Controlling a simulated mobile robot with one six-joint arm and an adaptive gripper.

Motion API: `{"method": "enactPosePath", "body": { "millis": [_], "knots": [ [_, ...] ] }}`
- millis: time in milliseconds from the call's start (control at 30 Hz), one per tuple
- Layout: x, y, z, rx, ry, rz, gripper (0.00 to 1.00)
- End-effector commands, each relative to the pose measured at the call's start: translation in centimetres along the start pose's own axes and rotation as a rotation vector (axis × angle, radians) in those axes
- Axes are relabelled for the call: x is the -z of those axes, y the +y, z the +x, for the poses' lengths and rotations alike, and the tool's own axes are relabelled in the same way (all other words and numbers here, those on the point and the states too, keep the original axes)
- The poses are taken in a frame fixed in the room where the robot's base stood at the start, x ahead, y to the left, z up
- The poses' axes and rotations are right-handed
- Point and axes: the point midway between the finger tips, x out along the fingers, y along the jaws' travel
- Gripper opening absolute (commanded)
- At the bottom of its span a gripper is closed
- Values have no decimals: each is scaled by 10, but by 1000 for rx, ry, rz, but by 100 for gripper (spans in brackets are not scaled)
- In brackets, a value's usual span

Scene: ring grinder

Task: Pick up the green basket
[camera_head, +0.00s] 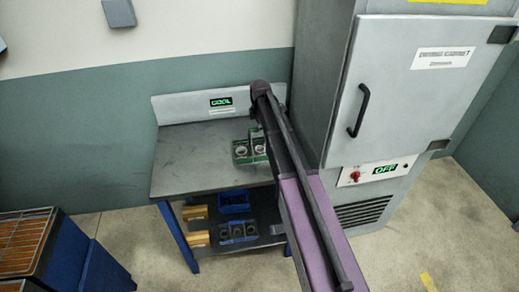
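The green basket (241,157) stands on the top of a grey workbench (185,170), near its middle right. It holds round metal rings, and two of them show clearly. My arm comes in from the lower right and crosses in front of the basket's right side, hiding part of it. The dark far end of my arm shows above the basket in the picture. I cannot make out my gripper's fingers, and whether anything touches the basket is hidden.
A grey cabinet (413,90) with an "OFF" display stands right of the bench. The lower shelf holds a blue bin (234,202), a dark blue basket (237,232) and tan boxes (199,239). A blue rack (60,255) stands lower left. The bench's left top is clear.

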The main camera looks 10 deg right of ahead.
Motion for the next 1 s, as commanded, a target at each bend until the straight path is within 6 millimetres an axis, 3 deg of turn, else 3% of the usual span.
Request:
{"method": "enactPosePath", "body": {
  "millis": [533,1000],
  "knots": [
    [0,0,-3,0,0,0,0],
    [0,0,-25,0,0,0,0]
  ]
}}
